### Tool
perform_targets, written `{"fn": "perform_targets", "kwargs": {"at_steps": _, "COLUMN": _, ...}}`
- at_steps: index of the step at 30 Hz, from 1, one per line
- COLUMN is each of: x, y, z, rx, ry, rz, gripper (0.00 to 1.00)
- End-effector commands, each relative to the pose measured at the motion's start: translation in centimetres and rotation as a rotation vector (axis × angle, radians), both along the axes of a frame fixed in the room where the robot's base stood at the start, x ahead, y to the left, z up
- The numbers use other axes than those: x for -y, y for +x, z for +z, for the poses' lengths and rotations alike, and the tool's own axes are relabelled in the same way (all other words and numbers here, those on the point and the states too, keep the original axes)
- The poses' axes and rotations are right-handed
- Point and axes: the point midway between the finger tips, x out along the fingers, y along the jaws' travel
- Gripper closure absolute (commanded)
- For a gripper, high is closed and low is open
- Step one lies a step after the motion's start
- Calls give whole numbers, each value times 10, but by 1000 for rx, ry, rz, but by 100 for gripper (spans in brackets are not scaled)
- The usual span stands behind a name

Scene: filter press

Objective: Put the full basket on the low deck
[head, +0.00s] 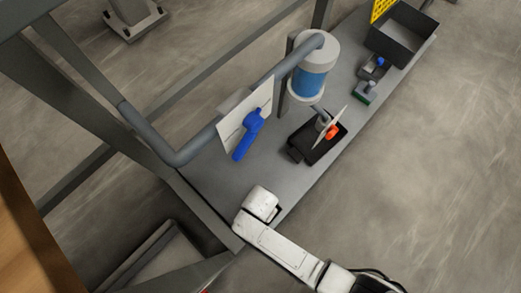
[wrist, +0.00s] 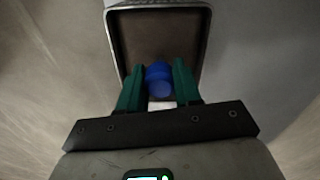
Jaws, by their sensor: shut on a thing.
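In the wrist view the green fingers of my gripper (wrist: 159,88) are shut on a blue knob (wrist: 158,78). The knob is in front of an open, box-shaped basket (wrist: 205,45) with a pale metal rim and a dark brown inside. I cannot tell whether the brown is its contents or its bare floor. The basket hangs or stands ahead of the fingers; what is under it is hidden. In the head view my white arm reaches in at the bottom, and gripper and basket are hidden there. A long grey deck (head: 215,185) runs diagonally; I cannot tell if it is the low deck.
Grey frame beams stand left. Floor at right is clear.

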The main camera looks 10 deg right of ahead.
Motion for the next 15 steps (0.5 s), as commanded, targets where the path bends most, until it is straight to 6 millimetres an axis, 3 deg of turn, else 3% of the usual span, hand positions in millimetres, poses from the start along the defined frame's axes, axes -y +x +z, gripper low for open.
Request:
{"fn": "perform_targets", "kwargs": {"at_steps": 2, "x": 0, "y": 1, "z": -3, "rx": 1, "ry": 0, "rz": 0, "gripper": 100}}
{"fn": "perform_targets", "kwargs": {"at_steps": 3, "x": 0, "y": 0, "z": -2, "rx": 0, "ry": 0, "rz": 0, "gripper": 64}}
{"fn": "perform_targets", "kwargs": {"at_steps": 10, "x": 0, "y": 0, "z": -2, "rx": 0, "ry": 0, "rz": 0, "gripper": 42}}
{"fn": "perform_targets", "kwargs": {"at_steps": 15, "x": 0, "y": 0, "z": -2, "rx": 0, "ry": 0, "rz": 0, "gripper": 41}}
